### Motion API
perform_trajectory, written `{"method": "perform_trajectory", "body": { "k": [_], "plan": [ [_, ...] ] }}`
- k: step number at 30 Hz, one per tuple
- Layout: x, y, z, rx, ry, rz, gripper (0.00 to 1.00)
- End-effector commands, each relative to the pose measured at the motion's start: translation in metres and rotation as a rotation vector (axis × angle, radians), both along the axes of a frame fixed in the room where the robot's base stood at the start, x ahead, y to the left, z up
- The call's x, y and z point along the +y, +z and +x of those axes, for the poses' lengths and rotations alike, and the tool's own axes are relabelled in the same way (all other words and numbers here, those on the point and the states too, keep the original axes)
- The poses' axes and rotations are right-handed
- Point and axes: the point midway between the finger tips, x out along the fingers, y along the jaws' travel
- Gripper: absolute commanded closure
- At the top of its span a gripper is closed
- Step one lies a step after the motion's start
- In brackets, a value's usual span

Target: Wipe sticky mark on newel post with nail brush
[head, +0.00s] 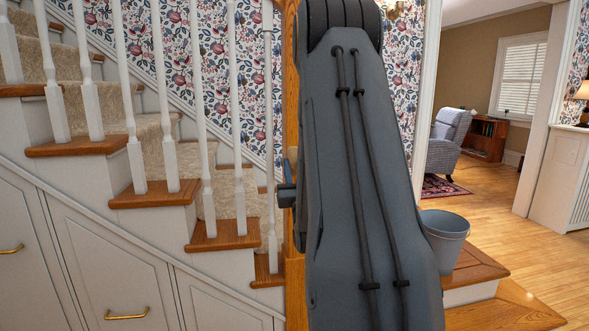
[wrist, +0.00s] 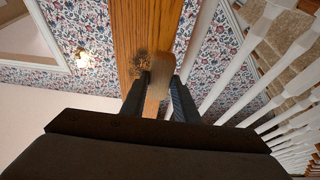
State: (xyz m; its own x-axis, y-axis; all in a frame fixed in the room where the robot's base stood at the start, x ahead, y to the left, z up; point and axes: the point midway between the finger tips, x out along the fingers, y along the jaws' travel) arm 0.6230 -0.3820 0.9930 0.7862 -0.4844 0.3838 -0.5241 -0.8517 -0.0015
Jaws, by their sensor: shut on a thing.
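The wooden newel post (wrist: 147,28) stands directly ahead in the wrist view; in the head view only a narrow strip of the post (head: 291,60) shows beside my arm. The sticky mark (wrist: 138,63) is a dark, fuzzy smudge on the post's face, just left of the brush tip. My gripper (wrist: 158,92) is shut on the wooden nail brush (wrist: 158,88). The brush's end overlaps the post in the picture, beside the mark; I cannot tell whether it touches. The bristles are not clearly visible.
White balusters (head: 160,95) and carpeted stairs (head: 152,155) rise to the left of the post. A grey bucket (head: 446,238) stands on the wooden bottom step, right of my arm. The wooden floor (head: 545,225) is open at the right, with an armchair (head: 449,140) beyond.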

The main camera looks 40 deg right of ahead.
Motion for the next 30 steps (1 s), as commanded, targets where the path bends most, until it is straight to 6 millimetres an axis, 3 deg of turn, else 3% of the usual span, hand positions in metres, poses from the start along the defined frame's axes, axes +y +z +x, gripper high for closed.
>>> {"method": "perform_trajectory", "body": {
  "k": [30],
  "plan": [
    [-0.011,0.0,0.011,0.0,-0.001,0.0,0.9]
  ]
}}
